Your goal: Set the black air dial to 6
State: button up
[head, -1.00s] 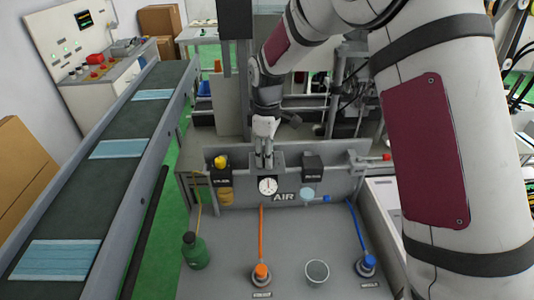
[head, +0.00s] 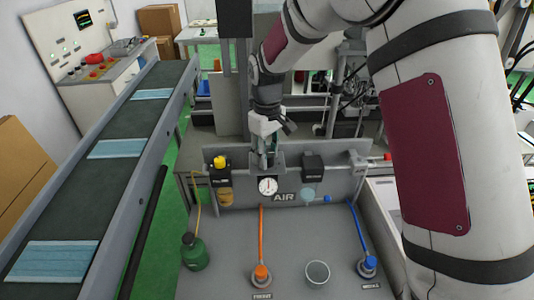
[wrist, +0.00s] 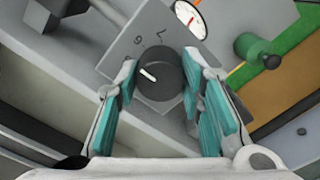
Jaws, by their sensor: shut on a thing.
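The black air dial (wrist: 158,74) sits on a grey plate (wrist: 128,54) in the wrist view, with a short white mark towards its left side. Two figures show on the plate above it, one like a 6 or 9 and one like a 7 or L. Which figure the mark lines up with I cannot tell. My gripper (wrist: 168,90) has its teal pads on both sides of the dial and is shut on it. In the head view my gripper (head: 264,158) is at the panel above the AIR label and hides the dial.
A round white gauge (head: 267,186) is just below my gripper. A yellow knob (head: 220,162) is to the left and a black box (head: 312,166) to the right.

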aim_at(267, 153)
jog(key=shift+m, duration=1.1)
jog(key=o, duration=1.2)
jog(key=shift+r, duration=6)
